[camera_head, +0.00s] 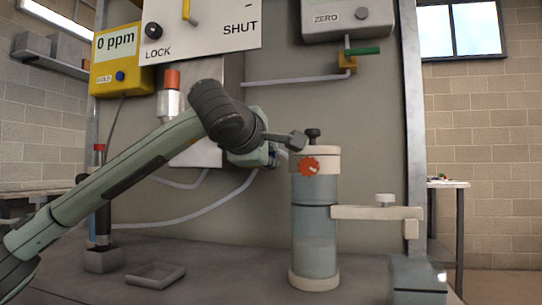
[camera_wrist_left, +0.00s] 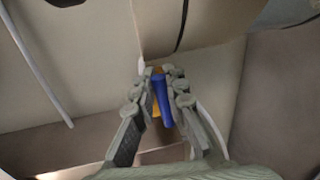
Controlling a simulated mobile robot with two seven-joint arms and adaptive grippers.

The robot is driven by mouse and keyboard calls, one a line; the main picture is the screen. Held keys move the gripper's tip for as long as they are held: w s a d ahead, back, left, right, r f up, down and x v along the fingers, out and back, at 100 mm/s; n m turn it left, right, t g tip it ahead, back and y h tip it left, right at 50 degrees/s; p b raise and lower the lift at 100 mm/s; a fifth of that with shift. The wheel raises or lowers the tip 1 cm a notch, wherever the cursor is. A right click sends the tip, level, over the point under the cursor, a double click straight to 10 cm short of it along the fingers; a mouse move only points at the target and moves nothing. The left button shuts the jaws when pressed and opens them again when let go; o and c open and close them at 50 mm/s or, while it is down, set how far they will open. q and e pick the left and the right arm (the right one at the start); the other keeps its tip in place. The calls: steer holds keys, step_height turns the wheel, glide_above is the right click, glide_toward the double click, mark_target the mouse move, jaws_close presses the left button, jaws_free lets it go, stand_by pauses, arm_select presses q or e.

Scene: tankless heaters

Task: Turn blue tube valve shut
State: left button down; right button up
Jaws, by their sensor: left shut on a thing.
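My left gripper (camera_head: 270,157) is in front of the panel, just left of the upright cylinder, at the end of a green-grey arm. In the left wrist view its two fingers (camera_wrist_left: 160,88) are closed around the blue valve handle (camera_wrist_left: 162,100). A little yellow-orange of the valve body shows beside the blue, between the fingers. In the head view the blue valve is hidden behind my gripper and wrist. My right gripper is in neither view.
A green-handled valve (camera_head: 363,51) sits higher on the panel (camera_head: 385,125).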

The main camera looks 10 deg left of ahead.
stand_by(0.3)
arm_select(q)
steer(key=c, duration=1.5)
jaws_free()
steer(key=shift+c, duration=0.2)
steer(key=s+r, duration=0.2)
steer(key=s, duration=1)
steer(key=shift+a+r, duration=0.15)
steer(key=shift+a, duration=0.1)
